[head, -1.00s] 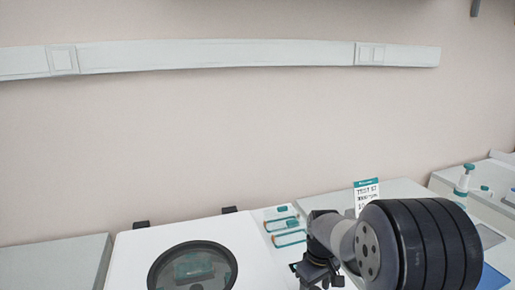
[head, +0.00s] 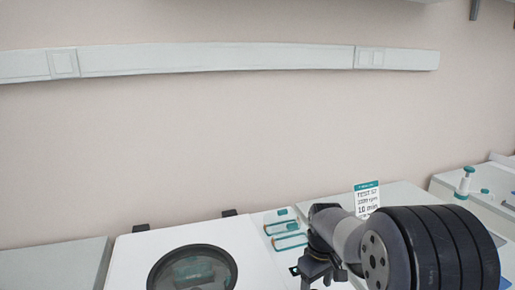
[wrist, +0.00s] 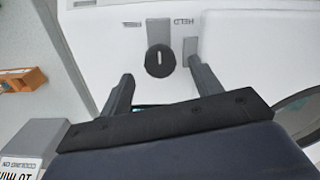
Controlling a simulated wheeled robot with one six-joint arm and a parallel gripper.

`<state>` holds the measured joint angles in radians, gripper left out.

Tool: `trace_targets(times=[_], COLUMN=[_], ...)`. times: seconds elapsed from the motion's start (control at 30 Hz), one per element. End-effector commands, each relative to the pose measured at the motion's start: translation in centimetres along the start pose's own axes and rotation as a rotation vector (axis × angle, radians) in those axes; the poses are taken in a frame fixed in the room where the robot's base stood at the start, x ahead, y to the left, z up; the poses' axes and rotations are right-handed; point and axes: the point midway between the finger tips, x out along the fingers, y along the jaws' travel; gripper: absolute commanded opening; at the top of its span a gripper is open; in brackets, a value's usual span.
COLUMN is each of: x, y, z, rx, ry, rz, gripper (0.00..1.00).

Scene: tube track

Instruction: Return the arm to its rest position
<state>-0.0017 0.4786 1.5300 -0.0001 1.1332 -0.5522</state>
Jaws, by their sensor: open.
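My gripper (wrist: 160,70) is open in the wrist view, its two dark fingers spread apart with nothing between them. Beyond the fingers lies a white surface with a round black knob (wrist: 160,61) and the word HELD. In the head view my gripper (head: 318,270) hangs low at the end of my arm, right of the white machine (head: 130,262) with a round dark window (head: 193,270). The fingertips are too small there to make out.
A small sign (head: 367,198) reading 10 min stands behind my arm. A teal and white bottle (head: 464,185) stands at the right. The wrist view shows an orange item (wrist: 22,77) at left.

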Motion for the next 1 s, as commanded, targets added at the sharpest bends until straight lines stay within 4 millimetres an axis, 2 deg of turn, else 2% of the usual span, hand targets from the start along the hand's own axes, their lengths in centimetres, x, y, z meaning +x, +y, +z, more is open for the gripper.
trace_targets(times=[0.1, 0.17, 1.0], x=[2.5, 3.2, 3.0], y=[-0.1, 0.0, -0.1], z=[0.1, 0.1, 0.0], rx=[0.000, 0.013, 0.701], ry=[-0.005, -0.002, 0.000], rz=[-0.003, -0.001, 0.000], gripper=[0.61, 0.61, 0.61])
